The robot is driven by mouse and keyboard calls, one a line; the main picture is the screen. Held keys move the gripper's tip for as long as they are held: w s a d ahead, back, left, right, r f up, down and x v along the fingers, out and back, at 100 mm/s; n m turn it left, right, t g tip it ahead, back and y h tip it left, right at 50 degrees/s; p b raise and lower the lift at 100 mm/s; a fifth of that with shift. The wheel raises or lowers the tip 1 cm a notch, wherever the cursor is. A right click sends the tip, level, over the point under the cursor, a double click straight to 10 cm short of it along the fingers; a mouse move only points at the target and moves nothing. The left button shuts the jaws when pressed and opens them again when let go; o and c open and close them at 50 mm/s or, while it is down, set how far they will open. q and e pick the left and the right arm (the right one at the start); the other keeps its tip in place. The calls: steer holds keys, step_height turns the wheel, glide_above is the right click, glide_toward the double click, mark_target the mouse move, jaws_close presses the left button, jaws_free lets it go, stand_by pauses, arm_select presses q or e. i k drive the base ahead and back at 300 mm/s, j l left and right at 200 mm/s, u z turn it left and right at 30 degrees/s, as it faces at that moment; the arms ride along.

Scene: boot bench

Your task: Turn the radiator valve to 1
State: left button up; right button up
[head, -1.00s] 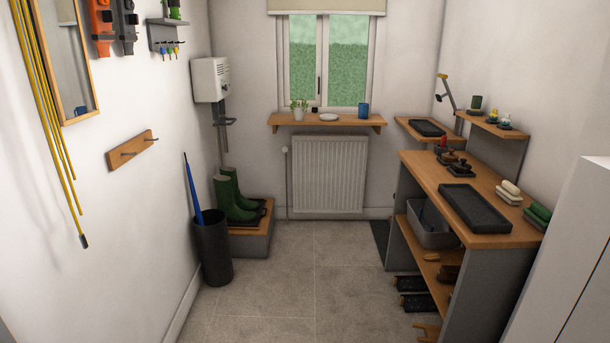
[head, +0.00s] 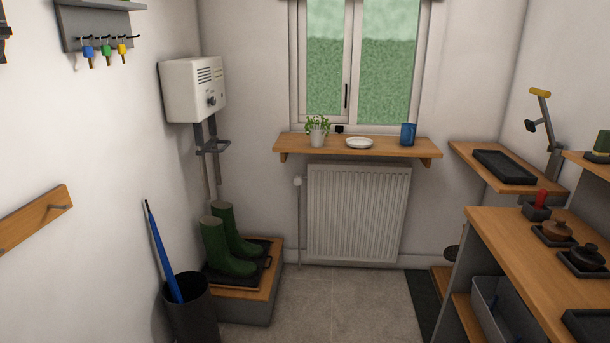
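The white ribbed radiator (head: 357,213) hangs on the back wall under the window shelf. A small pale round knob, which looks like the radiator valve (head: 297,181), sits at the radiator's upper left on a thin vertical pipe. Its markings are too small to read. Neither of my grippers shows in the head view.
Green boots (head: 228,250) stand on a low wooden-topped bench (head: 245,302) left of the radiator. A dark bin (head: 190,308) with a blue umbrella (head: 163,252) stands in front. A wooden workbench (head: 520,250) is on the right. The floor (head: 340,308) between is clear.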

mark_target(297, 180)
steer(key=i+l+u, duration=0.35)
steer(key=i+l, duration=0.8)
steer(key=i, duration=0.05)
